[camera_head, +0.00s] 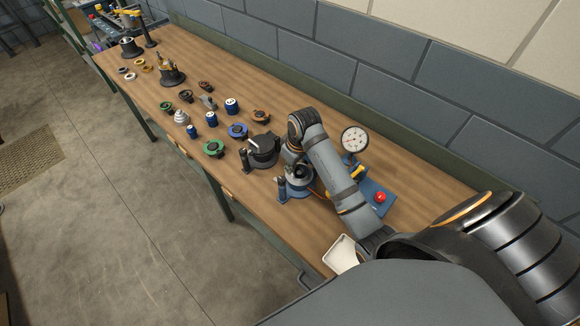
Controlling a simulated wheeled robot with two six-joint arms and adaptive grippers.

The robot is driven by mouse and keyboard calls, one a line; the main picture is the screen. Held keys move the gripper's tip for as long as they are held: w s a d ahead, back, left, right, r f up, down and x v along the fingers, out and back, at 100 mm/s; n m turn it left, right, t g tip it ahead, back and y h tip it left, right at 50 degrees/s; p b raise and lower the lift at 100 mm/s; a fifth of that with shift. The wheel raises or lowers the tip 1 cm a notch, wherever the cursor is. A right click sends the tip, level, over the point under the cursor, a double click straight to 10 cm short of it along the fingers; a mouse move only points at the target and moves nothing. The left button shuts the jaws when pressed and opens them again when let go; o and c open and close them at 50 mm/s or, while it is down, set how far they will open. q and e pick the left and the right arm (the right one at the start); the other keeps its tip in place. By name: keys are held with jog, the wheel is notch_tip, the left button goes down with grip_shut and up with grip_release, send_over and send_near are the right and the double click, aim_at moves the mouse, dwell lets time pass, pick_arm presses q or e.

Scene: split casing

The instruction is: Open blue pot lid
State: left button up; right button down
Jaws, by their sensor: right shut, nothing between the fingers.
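The blue pot (296,188) stands on the wooden bench near the middle of the view, with a dark upright post on its left side. My right arm reaches over it and hides part of it. A greyish round top shows on the pot, but I cannot tell whether this is the lid or how far it is open. My right gripper (289,156) is shut and empty, just above the back edge of the pot. Whether it touches the pot is unclear. My left gripper is not in view.
A black pot (262,153) stands just left of the blue pot. A dial gauge (354,140) and a blue box with a red button (380,197) stand to the right. A white tray (341,255) lies at the front edge. Several rings and small parts spread leftward.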

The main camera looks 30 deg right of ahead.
jog(key=shift+w+d+r+p, duration=0.1)
jog(key=shift+w+d+p, duration=0.15)
jog(key=shift+d, duration=0.5)
jog(key=shift+w+d+f+p, duration=0.1)
jog(key=shift+w+d+p, duration=0.1)
jog(key=shift+d, duration=0.5)
jog(key=shift+w+d+r+p, duration=0.1)
jog(key=shift+w+d+p, duration=0.15)
jog(key=shift+d, duration=0.5)
jog(key=shift+w+d, duration=0.2)
jog(key=shift+d, duration=0.35)
jog(key=shift+w+d, duration=0.2)
jog(key=shift+d, duration=0.35)
jog(key=r+p, duration=0.2)
jog(key=p, duration=0.1)
jog(key=shift+a, duration=0.4)
jog(key=shift+s+a+r, duration=0.1)
jog(key=shift+a+r, duration=0.1)
jog(key=shift+r, duration=0.05)
jog(key=shift+s+a+r, duration=0.2)
jog(key=shift+a+r, duration=0.25)
jog(key=shift+r, duration=0.4)
jog(key=shift+s+a+r, duration=0.15)
jog(key=shift+a+r, duration=0.25)
jog(key=shift+r, duration=0.4)
